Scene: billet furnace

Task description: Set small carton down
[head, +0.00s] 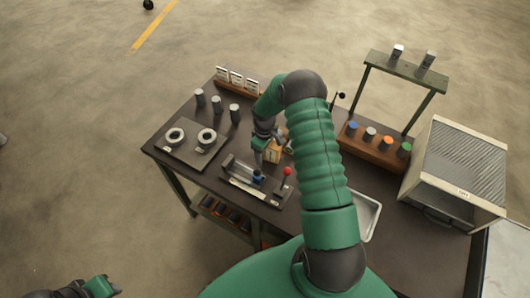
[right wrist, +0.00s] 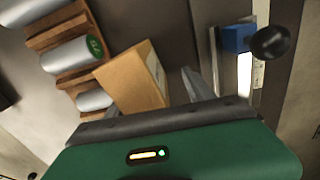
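The small tan carton (head: 272,153) is at the middle of the dark workbench, beside my right gripper (head: 264,148). In the right wrist view the carton (right wrist: 132,80) is tilted in the picture, close in front of the green gripper body. A grey finger (right wrist: 199,86) stands to its right with a gap between. The other finger is mostly hidden by the carton, and the right gripper looks open around it. I cannot tell whether the carton touches the bench. My left gripper (head: 95,288) is at the lower left, away from the bench, with its fingers unclear.
A fixture with a blue block (head: 258,177) and red knob (head: 287,171) is just in front. A wooden rack (head: 374,148) of capped cylinders stands right, before a furnace box (head: 460,170). A plate with two rings (head: 192,145) and several grey cylinders (head: 217,103) are left.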

